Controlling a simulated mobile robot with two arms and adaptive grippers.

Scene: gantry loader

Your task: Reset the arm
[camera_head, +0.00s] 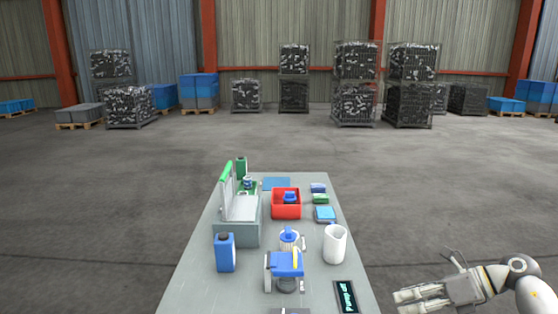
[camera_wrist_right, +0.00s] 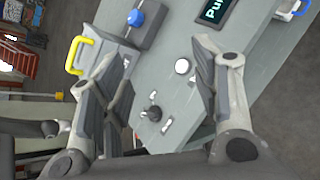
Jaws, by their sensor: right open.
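My right gripper (camera_head: 422,295) is at the lower right of the head view, off the right side of the grey table (camera_head: 195,285). It is open, and nothing shows between its fingers. In the right wrist view its two fingers (camera_wrist_right: 165,55) stand wide apart, with the tabletop and floor behind them. The right arm comes in from the right edge of the head view. My left gripper is not seen in either view.
The table holds a blue canister (camera_head: 225,254), a white jug (camera_head: 335,245), a blue-and-white device (camera_head: 286,264), a red bin (camera_head: 286,213) and a black "Pump off" display (camera_head: 346,297). A grey open-lidded box (camera_head: 237,234) stands left. Floor right of the table is clear.

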